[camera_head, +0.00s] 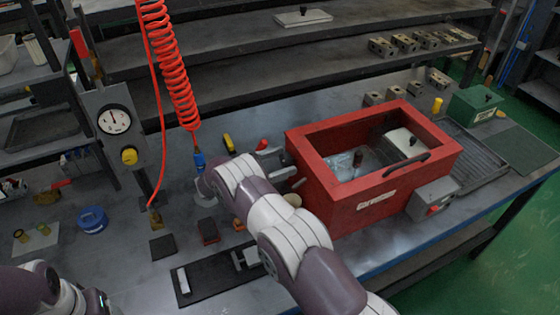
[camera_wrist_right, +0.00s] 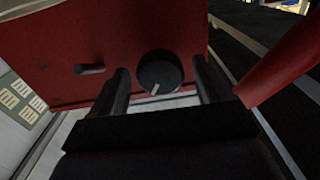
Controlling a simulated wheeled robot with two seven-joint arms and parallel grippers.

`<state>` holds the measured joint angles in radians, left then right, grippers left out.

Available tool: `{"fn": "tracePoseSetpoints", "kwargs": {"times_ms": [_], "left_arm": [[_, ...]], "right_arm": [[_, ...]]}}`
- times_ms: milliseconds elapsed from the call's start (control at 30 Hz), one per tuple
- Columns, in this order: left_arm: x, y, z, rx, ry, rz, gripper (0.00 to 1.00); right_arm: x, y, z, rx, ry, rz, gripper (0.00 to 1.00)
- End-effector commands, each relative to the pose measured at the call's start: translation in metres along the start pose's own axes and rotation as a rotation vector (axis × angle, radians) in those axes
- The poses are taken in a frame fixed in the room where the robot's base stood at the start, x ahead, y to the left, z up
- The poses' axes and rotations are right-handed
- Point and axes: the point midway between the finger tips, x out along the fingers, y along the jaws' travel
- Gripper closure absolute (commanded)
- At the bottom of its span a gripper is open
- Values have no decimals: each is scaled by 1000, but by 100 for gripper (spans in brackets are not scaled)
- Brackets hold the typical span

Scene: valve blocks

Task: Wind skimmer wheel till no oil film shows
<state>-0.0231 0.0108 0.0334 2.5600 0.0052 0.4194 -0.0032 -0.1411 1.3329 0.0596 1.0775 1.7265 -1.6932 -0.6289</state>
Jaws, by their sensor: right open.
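A red open-topped tank (camera_head: 345,215) stands on the bench, its left wall facing my right gripper (camera_head: 288,168). Inside it, a pale bluish, shiny surface (camera_head: 342,167) shows partly, beside a dark upright cylinder (camera_head: 357,158); I cannot tell how much of it is oil film. In the right wrist view a round black knob with a white mark (camera_wrist_right: 160,72) is on the red wall, seemingly the wheel. The open fingers of my right gripper (camera_wrist_right: 163,88) lie to either side of it, apparently not gripping. My left arm shows at the lower left, its gripper out of view.
A short peg (camera_wrist_right: 90,68) sticks out beside the knob. A red coiled hose (camera_head: 175,75) hangs left of my right arm. A gauge panel (camera_head: 115,120), blue tape roll (camera_head: 92,219) and black tray (camera_head: 215,275) occupy the bench. A green box (camera_head: 474,105) stands right of the tank.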

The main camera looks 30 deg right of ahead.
Motion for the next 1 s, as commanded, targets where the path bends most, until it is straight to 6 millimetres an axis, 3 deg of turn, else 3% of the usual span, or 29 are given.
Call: {"fn": "tracePoseSetpoints", "kwargs": {"times_ms": [33,167,200,567,1000], "left_arm": [[0,0,0,0,0,0,31],[0,0,0,0,0,0,31],[0,0,0,0,0,0,31],[12,0,1,0,0,0,31],[55,0,7,0,0,0,31]], "right_arm": [[0,0,0,0,0,0,32],[0,0,0,0,0,0,74],[0,0,0,0,0,0,78],[0,0,3,65,0,1,77],[0,0,5,378,0,1,77]]}}
